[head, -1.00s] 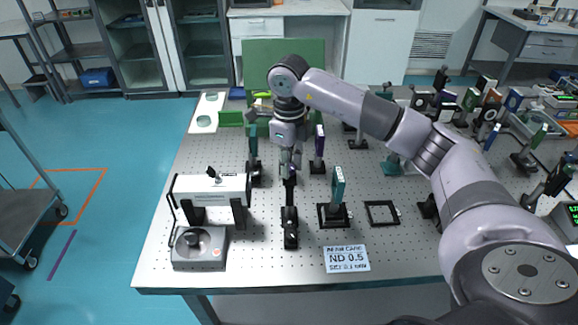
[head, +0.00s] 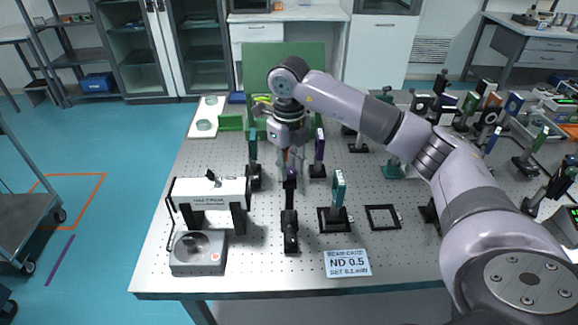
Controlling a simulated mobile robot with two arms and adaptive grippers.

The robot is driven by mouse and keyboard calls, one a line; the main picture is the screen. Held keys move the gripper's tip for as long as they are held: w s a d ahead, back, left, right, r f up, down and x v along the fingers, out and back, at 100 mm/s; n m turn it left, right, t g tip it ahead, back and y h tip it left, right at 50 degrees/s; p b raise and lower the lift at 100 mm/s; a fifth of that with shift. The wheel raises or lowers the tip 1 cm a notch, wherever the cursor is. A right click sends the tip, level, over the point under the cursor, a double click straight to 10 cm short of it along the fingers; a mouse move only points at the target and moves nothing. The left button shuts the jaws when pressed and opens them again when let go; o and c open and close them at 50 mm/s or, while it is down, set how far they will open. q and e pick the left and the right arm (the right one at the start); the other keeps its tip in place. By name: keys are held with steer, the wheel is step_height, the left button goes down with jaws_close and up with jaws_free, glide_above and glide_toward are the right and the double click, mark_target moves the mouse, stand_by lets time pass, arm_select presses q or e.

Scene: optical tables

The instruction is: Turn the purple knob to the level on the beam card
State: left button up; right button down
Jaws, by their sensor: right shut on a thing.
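My right gripper (head: 290,169) points down over the optical table, shut at the top of a black post mount (head: 290,218). A small bit of purple, the purple knob (head: 291,174), shows between its fingertips; most of it is hidden by the fingers, and its level marks cannot be read. The beam card (head: 347,263) lies flat near the table's front edge and reads "ND 0.5", with smaller blurred lines above and below. My left gripper is not in view.
A white boxed instrument (head: 210,190) and a grey device with a round dial (head: 199,252) stand left of the mount. A purple-edged optic (head: 319,148) and a teal-edged optic (head: 338,187) stand close on the right.

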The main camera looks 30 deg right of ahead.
mark_target(288, 170)
steer(key=shift+r, duration=0.1)
steer(key=c, duration=1.3)
jaws_free()
steer(key=shift+c, duration=0.2)
step_height(288, 170, up, 12)
